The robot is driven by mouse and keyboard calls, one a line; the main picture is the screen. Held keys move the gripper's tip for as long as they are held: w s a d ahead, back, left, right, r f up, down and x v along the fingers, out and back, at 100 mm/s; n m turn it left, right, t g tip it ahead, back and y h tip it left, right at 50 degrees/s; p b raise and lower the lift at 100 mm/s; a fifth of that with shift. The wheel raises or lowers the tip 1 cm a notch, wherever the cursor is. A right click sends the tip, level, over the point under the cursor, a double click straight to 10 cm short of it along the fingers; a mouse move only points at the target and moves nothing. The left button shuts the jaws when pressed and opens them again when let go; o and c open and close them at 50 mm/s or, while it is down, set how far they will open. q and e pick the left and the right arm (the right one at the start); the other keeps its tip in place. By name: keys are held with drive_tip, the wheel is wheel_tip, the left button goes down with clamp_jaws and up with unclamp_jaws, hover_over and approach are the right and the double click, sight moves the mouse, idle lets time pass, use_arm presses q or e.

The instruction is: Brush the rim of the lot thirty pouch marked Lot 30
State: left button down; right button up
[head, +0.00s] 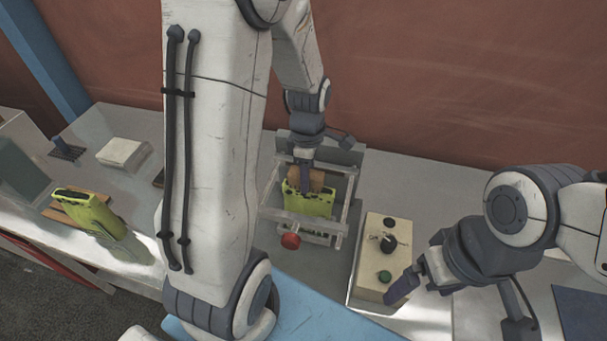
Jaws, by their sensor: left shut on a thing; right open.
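A yellow-green pouch (310,204) stands in the metal frame of the filler (272,208), with dark marks along its upper edge. My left gripper (304,178) is above this pouch, pointing down. It is shut on a brown block that looks like a brush (316,181), at the pouch's top edge; I cannot tell whether they touch. A second yellow-green pouch (86,210) leans at the left of the table. No lot label is legible on either pouch. My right gripper (412,286) is open and empty beside the control box.
A beige control box (383,255) with a black knob and green button stands right of the filler. A red knob (290,241) sticks out at the filler's front. A white block (122,153) lies back left. My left arm hides part of the table.

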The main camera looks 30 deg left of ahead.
sight(325, 191)
use_arm(q)
drive_tip(key=shift+d+f, duration=0.1)
drive_tip(key=shift+d, duration=0.1)
drive_tip(key=shift+w+d, duration=0.3)
drive_tip(key=shift+d, duration=0.65)
drive_tip(key=shift+d, duration=0.1)
drive_tip(key=shift+w+d, duration=0.15)
drive_tip(key=shift+d, duration=0.35)
drive_tip(key=shift+w+d, duration=0.15)
drive_tip(key=shift+d, duration=0.35)
wheel_tip(325, 191, up, 6)
drive_tip(key=p, duration=0.6)
idle(0.4)
